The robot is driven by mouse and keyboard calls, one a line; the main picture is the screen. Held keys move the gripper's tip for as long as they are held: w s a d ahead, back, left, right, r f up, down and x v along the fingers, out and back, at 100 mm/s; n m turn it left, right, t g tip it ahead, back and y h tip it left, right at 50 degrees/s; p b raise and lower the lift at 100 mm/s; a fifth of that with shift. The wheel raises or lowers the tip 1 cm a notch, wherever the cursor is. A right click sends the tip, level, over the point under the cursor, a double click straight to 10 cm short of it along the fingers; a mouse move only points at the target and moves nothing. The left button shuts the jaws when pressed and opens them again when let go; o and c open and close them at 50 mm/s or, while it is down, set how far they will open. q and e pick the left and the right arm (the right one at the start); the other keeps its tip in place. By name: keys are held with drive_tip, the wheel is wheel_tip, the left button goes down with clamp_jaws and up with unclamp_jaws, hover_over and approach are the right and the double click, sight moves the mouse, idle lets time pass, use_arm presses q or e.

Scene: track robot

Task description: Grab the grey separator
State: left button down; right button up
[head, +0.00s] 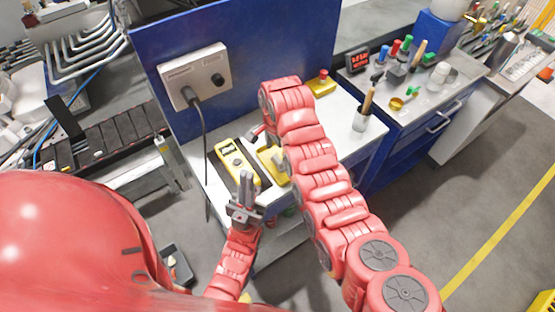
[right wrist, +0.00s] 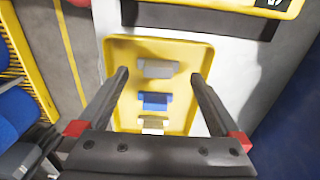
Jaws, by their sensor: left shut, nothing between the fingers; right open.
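In the right wrist view, a small grey piece (right wrist: 158,68), which looks like the grey separator, lies in a shallow yellow tray (right wrist: 205,58). A blue piece (right wrist: 155,101) and a pale piece (right wrist: 153,125) lie nearer in the same tray. My right gripper (right wrist: 159,76) is open and empty, pointing at the tray, with one finger on each side of the grey piece; its height above the piece is unclear. In the head view, my right arm hides part of the tray (head: 266,155).
A black cable hangs from a socket box (head: 196,77) on the blue panel. A cup with a brush (head: 361,120) and a yellow box (head: 322,86) stand farther back.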

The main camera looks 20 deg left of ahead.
sight(277, 159)
wheel_tip(277, 159, down, 3)
drive_tip(key=shift+s+d+r+p, duration=0.1)
drive_tip(key=shift+s+d+p, duration=0.05)
drive_tip(key=shift+p, duration=0.25)
drive_tip(key=shift+f, duration=0.25)
drive_tip(key=shift+c, duration=0.3)
drive_tip(key=c, duration=1.1)
drive_tip(key=shift+c, duration=0.2)
drive_tip(key=shift+r, duration=0.15)
